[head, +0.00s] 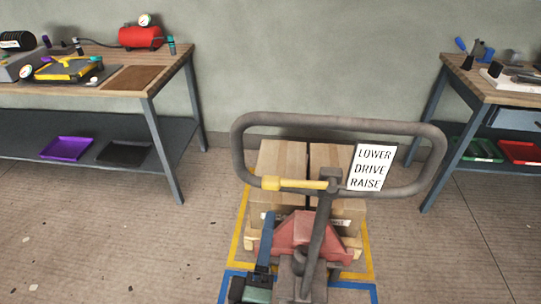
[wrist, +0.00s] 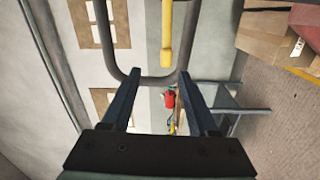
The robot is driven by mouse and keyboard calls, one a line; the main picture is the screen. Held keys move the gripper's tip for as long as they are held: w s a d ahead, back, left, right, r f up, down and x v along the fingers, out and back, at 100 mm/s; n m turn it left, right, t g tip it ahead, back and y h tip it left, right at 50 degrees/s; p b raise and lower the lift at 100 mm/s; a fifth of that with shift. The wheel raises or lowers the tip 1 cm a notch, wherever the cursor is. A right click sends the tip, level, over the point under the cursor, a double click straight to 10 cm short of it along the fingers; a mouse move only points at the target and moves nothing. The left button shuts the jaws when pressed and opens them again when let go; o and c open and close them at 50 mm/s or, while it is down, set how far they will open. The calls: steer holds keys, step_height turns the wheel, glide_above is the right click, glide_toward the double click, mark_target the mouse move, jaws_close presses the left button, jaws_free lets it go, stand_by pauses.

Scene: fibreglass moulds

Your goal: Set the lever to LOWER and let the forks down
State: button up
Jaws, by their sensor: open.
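The pallet jack's grey handle loop (head: 340,122) stands upright over its red body (head: 300,232). A yellow lever (head: 295,184) lies roughly level across the left part of the loop. A white sign (head: 370,167) on the right lists LOWER, DRIVE, RAISE from top to bottom; I cannot tell the lever's exact setting. The forks are hidden under the loaded pallet (head: 250,243). My gripper (head: 267,216) is open and empty, below the lever's left end. In the wrist view the lever (wrist: 166,38) shows ahead, between and beyond the open fingertips (wrist: 160,76), apparently not touching them.
Brown boxes (head: 282,160) sit on the pallet, inside a yellow floor outline (head: 236,250). A blue outline (head: 350,290) lies in front. Workbenches stand at left (head: 120,92) and right (head: 480,92). The floor at left is mostly clear.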

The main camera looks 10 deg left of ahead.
mark_target(270, 188)
steer(key=shift+n+g+y, duration=0.3)
steer(key=shift+n, duration=0.4)
steer(key=w+p, duration=0.1)
steer(key=w, duration=0.3)
steer(key=w+p, duration=0.1)
steer(key=w, duration=0.2)
steer(key=w+p, duration=0.1)
steer(key=w, duration=0.3)
steer(key=shift+w+a+f, duration=0.3)
steer(key=shift+a+f, duration=0.05)
jaws_close()
stand_by(0.6)
